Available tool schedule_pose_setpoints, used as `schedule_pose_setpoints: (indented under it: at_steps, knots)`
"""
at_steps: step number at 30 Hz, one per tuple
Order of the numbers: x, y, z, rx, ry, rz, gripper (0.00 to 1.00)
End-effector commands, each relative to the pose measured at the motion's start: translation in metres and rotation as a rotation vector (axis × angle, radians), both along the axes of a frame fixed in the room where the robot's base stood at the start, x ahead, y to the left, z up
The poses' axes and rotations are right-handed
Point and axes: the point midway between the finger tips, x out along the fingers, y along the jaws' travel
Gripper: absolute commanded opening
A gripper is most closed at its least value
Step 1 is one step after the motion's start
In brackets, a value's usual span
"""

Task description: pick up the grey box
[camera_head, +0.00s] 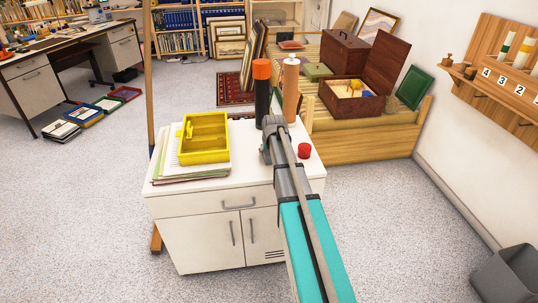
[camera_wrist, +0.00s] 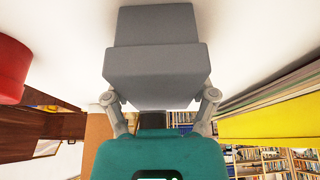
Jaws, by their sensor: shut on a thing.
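The grey box (camera_wrist: 155,65) fills the upper middle of the wrist view, held at my gripper (camera_wrist: 158,100). The grey finger links show at both sides of its near end, and the gripper is shut on it. In the head view my gripper (camera_head: 272,130) is over the back right part of the white cabinet top, beside the dark bottle. The arm and gripper hide most of the box there, and I cannot tell whether it touches the cabinet top.
The white cabinet (camera_head: 240,190) bears a yellow tray (camera_head: 204,138) on papers at the left. A dark bottle with an orange cap (camera_head: 262,95), an orange bottle (camera_head: 291,90) and a red cap-like piece (camera_head: 304,150) stand close to my gripper. A wooden platform (camera_head: 365,140) lies behind.

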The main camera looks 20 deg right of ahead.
Motion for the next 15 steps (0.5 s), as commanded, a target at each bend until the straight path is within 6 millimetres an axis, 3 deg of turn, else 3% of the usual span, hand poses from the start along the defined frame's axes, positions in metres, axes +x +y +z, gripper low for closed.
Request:
schedule_pose_setpoints:
  at_steps: [15]
  knots:
    - [0.0004,0.0005,0.0098,0.000,0.000,0.001,0.20]
